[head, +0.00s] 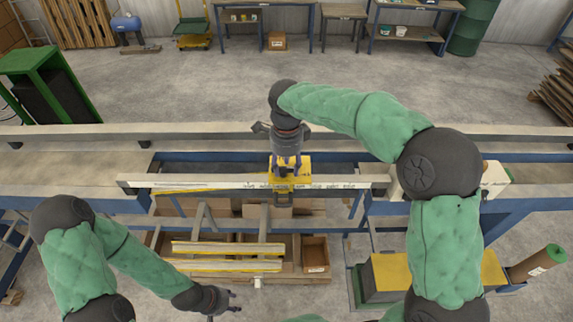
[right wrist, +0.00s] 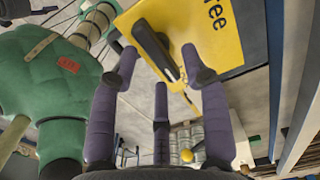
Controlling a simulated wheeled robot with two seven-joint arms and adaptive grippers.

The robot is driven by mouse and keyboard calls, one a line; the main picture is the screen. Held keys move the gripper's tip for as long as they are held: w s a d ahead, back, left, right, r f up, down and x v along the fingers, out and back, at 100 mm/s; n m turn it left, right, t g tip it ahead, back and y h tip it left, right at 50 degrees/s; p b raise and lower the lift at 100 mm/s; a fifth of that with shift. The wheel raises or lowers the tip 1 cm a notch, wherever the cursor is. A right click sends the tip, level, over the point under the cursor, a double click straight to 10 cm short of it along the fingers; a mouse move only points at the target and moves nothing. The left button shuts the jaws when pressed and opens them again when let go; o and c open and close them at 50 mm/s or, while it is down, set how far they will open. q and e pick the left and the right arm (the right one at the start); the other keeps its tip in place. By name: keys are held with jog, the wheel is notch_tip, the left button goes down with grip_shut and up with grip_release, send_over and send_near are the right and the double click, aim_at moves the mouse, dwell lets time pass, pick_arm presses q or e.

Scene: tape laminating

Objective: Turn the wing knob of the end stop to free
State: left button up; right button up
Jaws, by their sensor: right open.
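The yellow end stop (head: 304,163) sits on the long rail at the middle of the head view, partly hidden by my right gripper. In the right wrist view, its yellow face (right wrist: 196,25) carries the black word "free". The dark wing knob (right wrist: 156,48) stands on that face, slanted in the picture, between my right gripper's fingertips. My right gripper (right wrist: 162,75) is open, its purple fingers spread around the knob with visible gaps. It also shows from above in the head view (head: 285,170). My left gripper (head: 232,300) hangs low at the front, empty and away from the end stop; its opening is too small to judge.
The pale rail (head: 220,181) with printed markings runs across the blue-framed bench. Below it are yellow-edged strips (head: 225,248) and a cardboard box (head: 315,254). A brown roll (head: 537,262) lies at the right.

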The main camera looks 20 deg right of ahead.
jog(key=shift+f, duration=0.35)
grip_shut()
